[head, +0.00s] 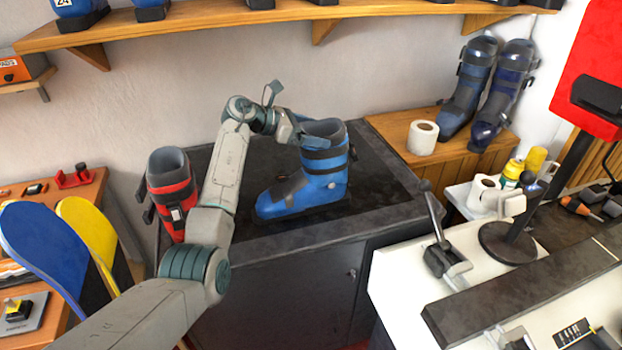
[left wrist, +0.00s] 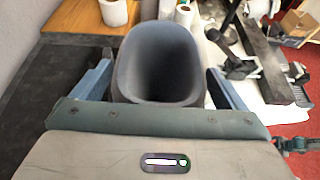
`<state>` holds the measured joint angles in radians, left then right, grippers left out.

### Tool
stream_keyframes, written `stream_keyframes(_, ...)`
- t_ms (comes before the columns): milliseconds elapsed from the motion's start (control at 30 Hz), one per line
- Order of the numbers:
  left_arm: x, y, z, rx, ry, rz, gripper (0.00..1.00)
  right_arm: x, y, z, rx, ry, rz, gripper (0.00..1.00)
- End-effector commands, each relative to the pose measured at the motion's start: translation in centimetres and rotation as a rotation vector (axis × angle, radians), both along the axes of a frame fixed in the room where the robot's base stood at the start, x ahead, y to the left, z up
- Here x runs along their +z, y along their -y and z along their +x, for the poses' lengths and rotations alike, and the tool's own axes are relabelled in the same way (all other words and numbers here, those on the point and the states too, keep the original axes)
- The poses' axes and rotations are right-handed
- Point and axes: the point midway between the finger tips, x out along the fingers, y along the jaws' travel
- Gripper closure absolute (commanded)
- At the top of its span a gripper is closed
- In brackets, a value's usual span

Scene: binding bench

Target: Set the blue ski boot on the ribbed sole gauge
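The blue ski boot (head: 312,178) stands upright on the dark-topped cabinet (head: 290,238), toe to the left. Its dark open cuff also shows in the left wrist view (left wrist: 160,75). My left gripper (head: 300,133) is at the top of this cuff. In the left wrist view its two blue-grey fingers (left wrist: 160,85) are spread on either side of the cuff, with narrow gaps, so it looks open. I cannot pick out the ribbed sole gauge for certain; a small dark piece with light stripes (head: 572,332) lies on the white bench.
A red boot (head: 172,192) stands left of my left arm. A white bench (head: 400,290) at right carries a lever clamp (head: 442,250), a dark bar (head: 530,290) and a stand (head: 508,240). Paper rolls (head: 422,138) and two dark blue boots (head: 470,88) stand behind.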

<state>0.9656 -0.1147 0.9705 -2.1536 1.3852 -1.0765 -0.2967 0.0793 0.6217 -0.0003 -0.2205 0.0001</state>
Motion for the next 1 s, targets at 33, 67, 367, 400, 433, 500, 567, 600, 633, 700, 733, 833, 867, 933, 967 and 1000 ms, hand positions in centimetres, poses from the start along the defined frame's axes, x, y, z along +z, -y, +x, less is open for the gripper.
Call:
stream_keyframes(33,0.1,0.0,0.0,0.001,0.002,-0.001,0.22,0.0,0.2,-0.2,0.001,-0.002,-0.002,0.00)
stream_keyframes(67,0.1,0.0,0.0,0.001,0.002,-0.001,0.28,0.0,0.2,-0.3,0.001,-0.003,-0.002,0.00)
stream_keyframes(367,0.6,0.0,0.1,0.000,0.010,-0.005,0.77,0.0,0.3,-0.6,0.000,-0.008,-0.002,0.00)
stream_keyframes(400,0.6,0.0,0.1,0.000,0.009,-0.006,0.77,0.0,0.3,-0.6,0.000,-0.007,-0.002,0.00)
stream_keyframes(433,0.6,0.0,0.1,0.000,0.009,-0.005,0.77,0.0,0.3,-0.6,0.000,-0.007,-0.002,0.00)
stream_keyframes(500,0.6,0.0,0.1,0.000,0.009,-0.005,0.77,0.0,0.3,-0.5,0.000,-0.006,-0.002,0.00)
stream_keyframes(567,0.6,0.0,0.1,0.000,0.008,-0.005,0.77,0.0,0.3,-0.5,0.000,-0.006,-0.002,0.00)
stream_keyframes(600,0.6,0.0,0.1,0.000,0.008,-0.005,0.77,0.0,0.2,-0.4,0.000,-0.005,-0.002,0.00)
stream_keyframes(633,0.7,0.0,0.1,0.000,0.008,-0.004,0.77,-0.1,0.2,-0.4,0.000,-0.005,-0.002,0.00)
stream_keyframes(700,0.8,0.0,0.1,0.000,0.008,-0.004,0.77,-0.3,0.2,-0.4,0.000,-0.005,-0.002,0.00)
stream_keyframes(733,0.9,0.0,0.1,0.000,0.008,-0.004,0.77,-0.4,0.2,-0.4,0.000,-0.005,-0.002,0.00)
stream_keyframes(833,1.5,0.0,0.1,0.000,0.009,-0.003,0.77,-0.9,0.1,-0.4,0.000,-0.005,-0.001,0.00)
stream_keyframes(867,1.7,0.0,0.1,0.000,0.010,-0.003,0.77,-1.1,0.0,-0.4,0.000,-0.005,0.000,0.00)
stream_keyframes(933,2.1,0.0,0.1,0.001,0.010,-0.004,0.77,-1.5,-0.1,-0.4,0.000,-0.005,0.001,0.00)
stream_keyframes(967,2.4,0.0,0.1,0.001,0.010,-0.004,0.77,-1.7,-0.1,-0.4,0.000,-0.004,0.001,0.00)
stream_keyframes(1000,2.8,0.0,0.1,0.000,0.010,-0.004,0.77,-1.9,-0.1,-0.4,0.000,-0.005,0.001,0.00)
